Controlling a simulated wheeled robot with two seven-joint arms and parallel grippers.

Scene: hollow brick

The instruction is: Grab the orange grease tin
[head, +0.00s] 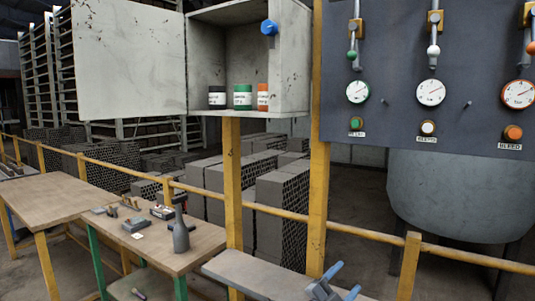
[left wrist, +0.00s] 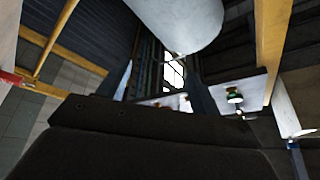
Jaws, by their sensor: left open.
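The orange grease tin (head: 263,97) stands upright with a white label on the floor of an open grey wall cabinet (head: 295,60), at the right end of a row. The green tin (head: 243,97) is to its left, and a black tin (head: 217,97) is further left. My left gripper (head: 347,278) is low at the bottom of the head view, below and to the right of the cabinet. Its blue fingers are apart, with nothing between them. The left wrist view shows no tin that I can make out. My right gripper is not in view.
The cabinet door (head: 130,45) is swung open to the left. A yellow post (head: 318,150) stands right of the cabinet, and a yellow rail runs below. A dark gauge panel (head: 390,80) is at right. A workbench (head: 190,245) with tools and a grey bottle is at lower left.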

